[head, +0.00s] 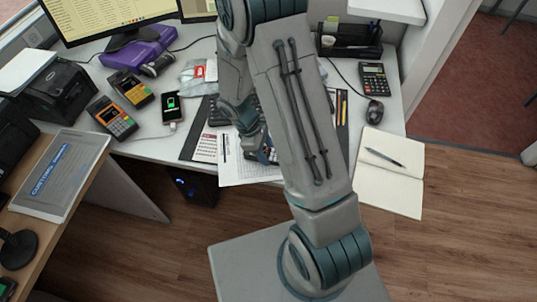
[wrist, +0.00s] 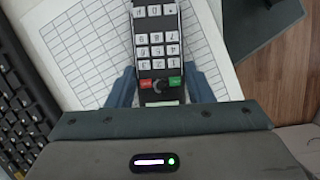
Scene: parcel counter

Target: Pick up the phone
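A dark phone handset with white number keys and a red and a green button (wrist: 158,52) is in the middle of the wrist view, over a printed grid sheet. My gripper (wrist: 160,88) has one blue finger on each side of it, very close to its edges. No clear gap shows, but I cannot tell whether the fingers press on it. The handset's near end is hidden by my gripper body. In the head view my gripper (head: 256,148) is low over the papers, with a small part of the handset beside it. A smartphone with a green battery sign (head: 173,106) lies further left, plugged into a cable.
A black keyboard (wrist: 18,100) is left of the grid sheet. On the desk are two card terminals (head: 112,118), a calculator (head: 374,78), a mouse (head: 374,111) and an open notebook with a pen (head: 395,185).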

